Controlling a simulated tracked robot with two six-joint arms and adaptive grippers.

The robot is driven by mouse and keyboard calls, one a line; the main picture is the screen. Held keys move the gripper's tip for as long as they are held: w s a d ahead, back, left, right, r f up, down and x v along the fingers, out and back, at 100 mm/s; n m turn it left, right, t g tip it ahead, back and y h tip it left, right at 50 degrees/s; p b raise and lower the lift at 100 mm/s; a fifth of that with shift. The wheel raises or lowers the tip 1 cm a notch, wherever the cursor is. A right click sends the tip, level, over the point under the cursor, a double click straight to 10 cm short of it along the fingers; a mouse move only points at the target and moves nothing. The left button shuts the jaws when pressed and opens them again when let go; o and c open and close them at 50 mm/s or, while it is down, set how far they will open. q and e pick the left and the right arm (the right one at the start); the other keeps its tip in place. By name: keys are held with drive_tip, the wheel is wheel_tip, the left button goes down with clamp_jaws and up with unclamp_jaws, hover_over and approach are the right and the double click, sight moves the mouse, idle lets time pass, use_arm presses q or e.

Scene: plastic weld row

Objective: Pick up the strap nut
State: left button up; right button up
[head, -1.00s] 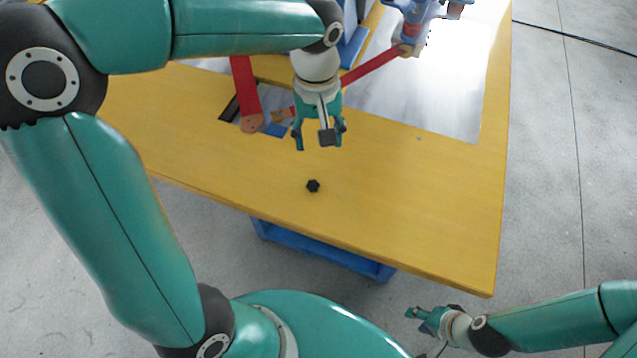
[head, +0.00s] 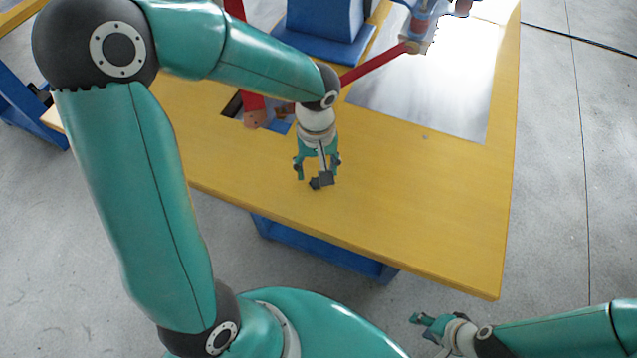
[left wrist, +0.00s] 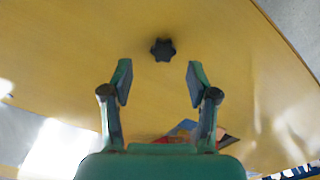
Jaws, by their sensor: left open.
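The strap nut (head: 314,184) is a small dark knob lying on the yellow table top, partly hidden by a fingertip in the head view. In the left wrist view the nut (left wrist: 163,50) shows whole, with a lobed, star-like outline. My left gripper (head: 313,177) is open and empty and points down close to the nut. In the left wrist view the nut lies just beyond the open fingertips of my left gripper (left wrist: 160,76), roughly centred across the gap. My right gripper (head: 430,322) is off the table at the lower right; its opening is too small to judge.
The yellow table (head: 420,220) is clear around the nut and towards its front edge. Behind the gripper are red bars (head: 370,68), a blue block (head: 325,18) and a shiny metal sheet (head: 450,90). A blue and red tool (head: 422,25) stands over the sheet.

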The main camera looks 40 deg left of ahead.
sight(316, 179)
use_arm(q)
wheel_tip(316, 179, down, 4)
drive_tip(key=shift+s+a, duration=0.1)
drive_tip(key=shift+a, duration=0.05)
drive_tip(key=c, duration=0.9)
drive_tip(key=shift+r, duration=0.1)
